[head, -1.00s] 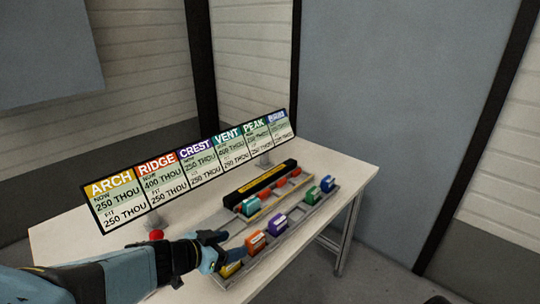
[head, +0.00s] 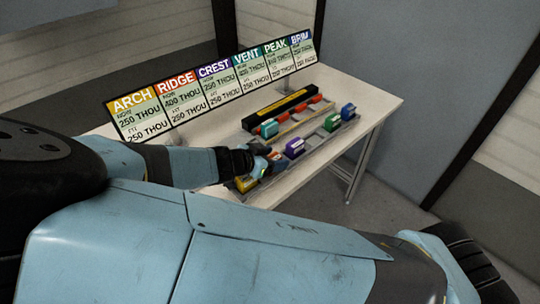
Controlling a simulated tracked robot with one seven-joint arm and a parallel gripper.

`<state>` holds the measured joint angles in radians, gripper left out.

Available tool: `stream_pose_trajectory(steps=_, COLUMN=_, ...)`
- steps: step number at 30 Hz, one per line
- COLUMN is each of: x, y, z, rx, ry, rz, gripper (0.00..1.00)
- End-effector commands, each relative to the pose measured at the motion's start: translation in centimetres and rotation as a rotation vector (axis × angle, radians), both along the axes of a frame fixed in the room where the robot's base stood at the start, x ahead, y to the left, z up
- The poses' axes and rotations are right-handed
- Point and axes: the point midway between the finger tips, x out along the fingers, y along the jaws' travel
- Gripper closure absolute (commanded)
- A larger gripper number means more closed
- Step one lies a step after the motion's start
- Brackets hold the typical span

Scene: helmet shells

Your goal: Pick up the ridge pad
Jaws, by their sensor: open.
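The sign board (head: 215,85) labels RIDGE in red-orange. An orange pad (head: 276,156), whose colour is closest to that label, sits in the front tray, mostly hidden by my gripper. My gripper (head: 266,166) is open at this pad; I cannot tell whether its fingers are around the pad or touching it. A yellow pad (head: 244,185) is in the tray just left of my gripper, and a purple pad (head: 294,149) just right of it.
The front tray (head: 315,149) also holds a green pad (head: 331,122) and a blue pad (head: 348,112). A teal pad (head: 268,128) stands behind, near a black bar with a yellow label (head: 281,109). The table (head: 372,100) is clear at right.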

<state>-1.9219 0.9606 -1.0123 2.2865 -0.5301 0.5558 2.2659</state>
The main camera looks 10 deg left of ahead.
Motion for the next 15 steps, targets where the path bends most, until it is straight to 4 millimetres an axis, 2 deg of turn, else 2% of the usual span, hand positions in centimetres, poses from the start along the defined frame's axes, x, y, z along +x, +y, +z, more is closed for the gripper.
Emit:
stream_pose_trajectory(steps=5, x=-0.01, y=0.01, z=0.00, rx=0.000, ry=0.000, rz=0.000, gripper=0.35)
stream_pose_trajectory(steps=15, x=-0.02, y=0.03, z=0.02, rx=0.000, ry=0.000, rz=0.000, gripper=0.68)
